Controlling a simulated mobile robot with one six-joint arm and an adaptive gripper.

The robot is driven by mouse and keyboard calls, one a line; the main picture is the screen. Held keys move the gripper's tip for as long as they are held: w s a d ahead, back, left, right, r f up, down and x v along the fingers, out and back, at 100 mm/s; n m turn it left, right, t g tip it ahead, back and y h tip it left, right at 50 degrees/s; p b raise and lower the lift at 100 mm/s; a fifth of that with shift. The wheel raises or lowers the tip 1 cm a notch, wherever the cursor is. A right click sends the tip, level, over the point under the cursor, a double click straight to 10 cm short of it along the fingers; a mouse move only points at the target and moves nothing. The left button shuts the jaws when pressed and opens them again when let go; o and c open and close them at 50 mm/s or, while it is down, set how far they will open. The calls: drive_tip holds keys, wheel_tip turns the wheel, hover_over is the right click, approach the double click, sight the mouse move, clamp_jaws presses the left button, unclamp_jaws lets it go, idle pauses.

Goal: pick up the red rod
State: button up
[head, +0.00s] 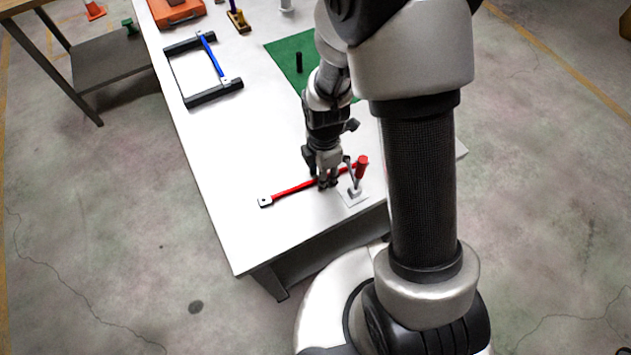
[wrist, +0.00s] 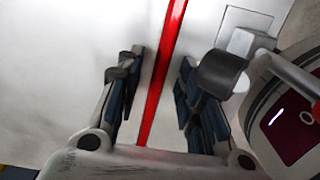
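The red rod (head: 293,188) lies on the white table near its front edge, with a pale end block (head: 265,202) at its left end. In the wrist view the red rod (wrist: 162,85) runs between the two fingers of my gripper (wrist: 156,88). The fingers are apart, with a gap on both sides of the rod. In the head view my gripper (head: 327,182) is low over the right part of the rod and hides some of it. Whether the fingertips touch the table cannot be told.
A red-handled upright tool (head: 361,168) on a small plate stands just right of my gripper. A dark frame with a blue rod (head: 212,55) lies further back on the white table (head: 240,150). A green mat (head: 285,50) lies behind my arm.

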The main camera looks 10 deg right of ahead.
drive_tip(key=shift+r, duration=0.1)
clamp_jaws()
idle(0.3)
